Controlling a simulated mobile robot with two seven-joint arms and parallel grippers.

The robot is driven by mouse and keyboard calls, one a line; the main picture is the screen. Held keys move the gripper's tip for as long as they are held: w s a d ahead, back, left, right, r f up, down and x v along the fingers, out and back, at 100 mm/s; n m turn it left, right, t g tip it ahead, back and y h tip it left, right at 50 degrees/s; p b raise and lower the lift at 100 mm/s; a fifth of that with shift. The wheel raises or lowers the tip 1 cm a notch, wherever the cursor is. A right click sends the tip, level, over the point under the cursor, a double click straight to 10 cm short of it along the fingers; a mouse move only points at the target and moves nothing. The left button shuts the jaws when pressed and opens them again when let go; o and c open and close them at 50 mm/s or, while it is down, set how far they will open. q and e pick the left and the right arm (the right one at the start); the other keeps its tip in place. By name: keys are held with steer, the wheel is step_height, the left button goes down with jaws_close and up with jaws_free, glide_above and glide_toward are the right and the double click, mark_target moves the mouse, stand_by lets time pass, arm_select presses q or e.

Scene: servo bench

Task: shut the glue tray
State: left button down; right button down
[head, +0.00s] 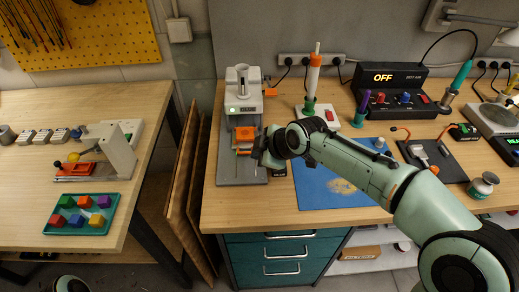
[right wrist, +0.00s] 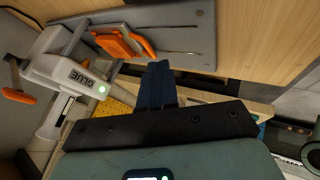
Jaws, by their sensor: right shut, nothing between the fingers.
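The glue machine (head: 243,97) is a white upright unit on a grey base plate at the left end of the bench. Its label GLUE and a green light show in the right wrist view (right wrist: 85,80). The orange glue tray (head: 244,134) stands out in front of the machine's body, low over the plate; it also shows in the right wrist view (right wrist: 122,43). My right gripper (head: 258,155) is just right of and in front of the tray. Its dark fingers (right wrist: 158,80) are together and empty. Whether they touch the tray is unclear. My left gripper is not in view.
A blue mat (head: 322,190) lies right of the machine, partly under my right arm. An orange lever (head: 269,91) sticks out from the machine's side.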

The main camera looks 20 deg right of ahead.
mark_target(243, 159)
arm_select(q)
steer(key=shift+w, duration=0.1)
arm_select(e)
steer(key=x, duration=0.6)
steer(key=shift+w, duration=0.1)
steer(key=shift+w, duration=0.1)
